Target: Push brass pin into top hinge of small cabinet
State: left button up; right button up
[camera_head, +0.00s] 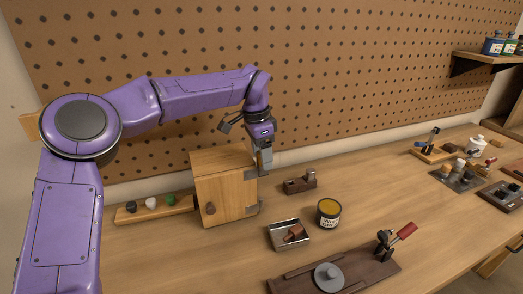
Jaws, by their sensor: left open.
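The small wooden cabinet (222,192) stands on the bench left of the picture's middle, with a dark round knob (210,208) on its front. A grey lower hinge (253,210) shows at the front's right edge. My left gripper (263,169) points down at the cabinet's upper right corner, close to the top hinge area. It is open, though the gap between its fingers is hard to see. The top hinge is mostly hidden by the gripper. I cannot make out the brass pin. My right gripper is not in view.
A wooden rack with knobs (153,207) lies left of the cabinet. A metal tray (288,235), a yellow-topped can (328,213) and a dark block (299,184) are to its right. A clamp board (335,275) lies in front. The pegboard (330,70) rises behind.

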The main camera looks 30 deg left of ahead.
aim_at(257, 154)
pick_arm(q)
notch_tip(257, 154, up, 10)
jog(key=shift+s+a+r, duration=0.2)
jog(key=shift+s+a, duration=0.2)
jog(key=shift+s, duration=0.05)
jog(key=shift+f, duration=0.1)
